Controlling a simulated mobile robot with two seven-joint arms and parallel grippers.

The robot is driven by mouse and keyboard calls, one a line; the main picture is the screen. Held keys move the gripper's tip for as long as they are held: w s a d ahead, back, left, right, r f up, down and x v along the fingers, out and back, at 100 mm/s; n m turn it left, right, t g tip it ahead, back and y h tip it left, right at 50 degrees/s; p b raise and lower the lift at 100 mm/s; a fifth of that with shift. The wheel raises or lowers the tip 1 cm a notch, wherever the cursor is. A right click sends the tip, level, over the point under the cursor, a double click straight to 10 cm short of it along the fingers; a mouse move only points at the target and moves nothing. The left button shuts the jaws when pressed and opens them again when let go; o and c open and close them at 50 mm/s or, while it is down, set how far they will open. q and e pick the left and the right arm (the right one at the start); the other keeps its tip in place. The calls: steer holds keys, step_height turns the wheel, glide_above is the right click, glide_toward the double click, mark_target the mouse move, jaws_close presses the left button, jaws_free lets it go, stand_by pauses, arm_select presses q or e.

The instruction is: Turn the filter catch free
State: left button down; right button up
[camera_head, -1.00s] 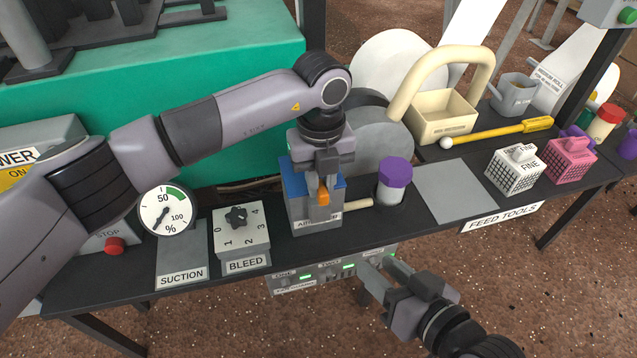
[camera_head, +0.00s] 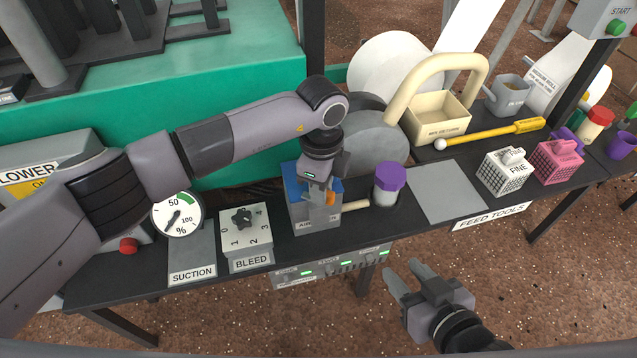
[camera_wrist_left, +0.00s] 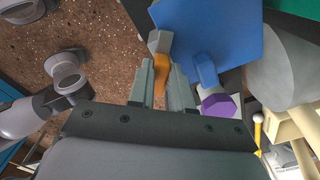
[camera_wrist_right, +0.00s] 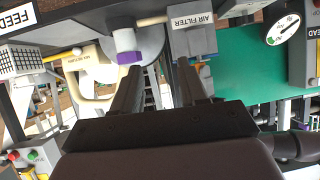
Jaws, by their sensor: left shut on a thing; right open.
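The air filter (camera_head: 314,216) is a grey box with a blue top on the bench's front part; its label shows in the right wrist view (camera_wrist_right: 197,18). An orange catch (camera_head: 331,198) sits at its front, partly hidden by my left gripper. My left gripper (camera_head: 325,193) points down there and is shut on the catch. In the left wrist view the orange catch (camera_wrist_left: 160,84) shows between the two fingers, beside the blue top (camera_wrist_left: 215,30). My right gripper (camera_head: 403,275) is open and empty, in front of the bench and below its edge.
A bare grey plate (camera_head: 446,190) lies further right, before the white FINE cage (camera_head: 505,175).

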arm_select(q)
steer(key=n+p, duration=0.1)
steer(key=n, duration=0.1)
steer(key=n+p, duration=0.1)
steer(key=n, duration=0.1)
steer(key=n+p, duration=0.2)
steer(key=shift+s+a, duration=0.2)
steer(key=shift+s, duration=0.05)
steer(key=shift+f+n+p, duration=0.15)
steer(key=shift+n+p, duration=0.25)
steer(key=shift+n, duration=0.3)
arm_select(e)
steer(key=shift+m+g+h, duration=0.5)
steer(key=shift+h, duration=0.1)
steer(key=d, duration=0.1)
steer(key=s+d+f, duration=0.1)
steer(key=d, duration=0.1)
steer(key=shift+s+d+f, duration=0.2)
steer(key=shift+s, duration=0.15)
arm_select(q)
steer(key=shift+d, duration=0.1)
steer(key=c, duration=1.1)
jaws_free()
steer(key=shift+s, duration=0.1)
steer(key=shift+w+r, duration=0.2)
steer(key=shift+r, duration=0.05)
arm_select(e)
steer(key=shift+r, duration=0.1)
